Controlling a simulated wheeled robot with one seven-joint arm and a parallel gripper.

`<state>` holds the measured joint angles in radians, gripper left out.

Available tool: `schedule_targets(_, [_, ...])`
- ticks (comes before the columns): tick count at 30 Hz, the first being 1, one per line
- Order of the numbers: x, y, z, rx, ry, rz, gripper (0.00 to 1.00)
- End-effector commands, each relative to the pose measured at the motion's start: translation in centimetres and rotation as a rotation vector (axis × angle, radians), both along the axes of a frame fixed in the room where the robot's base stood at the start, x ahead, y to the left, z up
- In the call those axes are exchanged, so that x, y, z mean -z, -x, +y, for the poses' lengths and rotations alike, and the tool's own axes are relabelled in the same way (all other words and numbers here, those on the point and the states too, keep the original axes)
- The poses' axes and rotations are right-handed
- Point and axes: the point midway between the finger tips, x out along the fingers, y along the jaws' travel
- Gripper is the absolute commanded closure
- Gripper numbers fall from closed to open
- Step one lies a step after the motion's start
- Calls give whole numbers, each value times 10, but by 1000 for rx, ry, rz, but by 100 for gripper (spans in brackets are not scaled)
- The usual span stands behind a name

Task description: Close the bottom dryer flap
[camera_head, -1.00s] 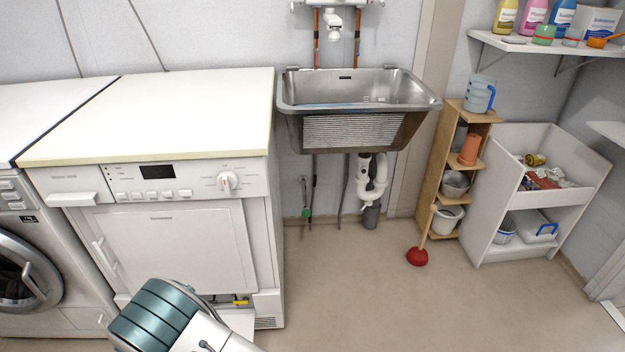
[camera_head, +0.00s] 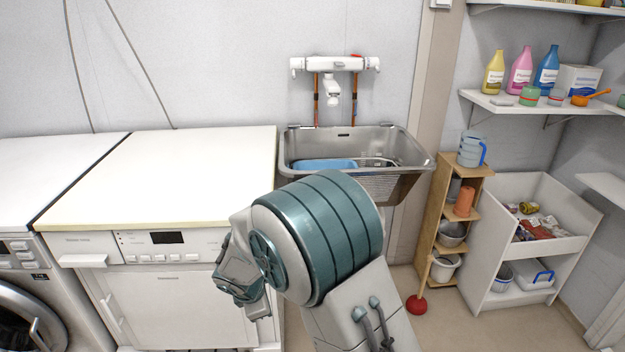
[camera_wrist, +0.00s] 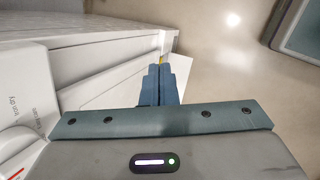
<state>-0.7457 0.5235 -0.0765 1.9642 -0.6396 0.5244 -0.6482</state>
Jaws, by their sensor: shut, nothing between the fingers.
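The dryer (camera_head: 165,285) is the white machine under the cream top, left of the basin. In the wrist view its front (camera_wrist: 90,50) runs along the left side. The bottom flap (camera_wrist: 182,70) shows there as a white panel jutting out from the low part of the front, so it stands open. My gripper (camera_wrist: 160,68) is shut and empty, its blue fingers over the flap and hiding part of it. I cannot tell whether they touch. In the head view the fingers and flap are not visible.
A washing machine (camera_head: 40,310) stands left of the dryer. The metal basin (camera_head: 400,150) is behind my arm. A wooden shelf (camera_head: 440,225), a red plunger (camera_head: 416,305) and a white cabinet (camera_head: 490,250) stand to the right. Floor (camera_head: 490,325) is free in front of them.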

Motion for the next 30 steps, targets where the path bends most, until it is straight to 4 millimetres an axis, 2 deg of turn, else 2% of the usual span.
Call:
schedule_targets(1, [-37,-1,-23,104,-37,-7,100])
schedule_targets(3, [-69,2,-52,242,-83,-11,100])
schedule_targets(8, [-136,21,-115,556,-189,-20,100])
schedule_targets(15, [-221,72,-193,1006,-350,-30,100])
schedule_targets(21, [-277,128,-239,1365,-491,-38,100])
schedule_targets(24, [-297,156,-253,1523,-557,-38,100])
schedule_targets(30, [-317,192,-265,1731,-651,-37,100])
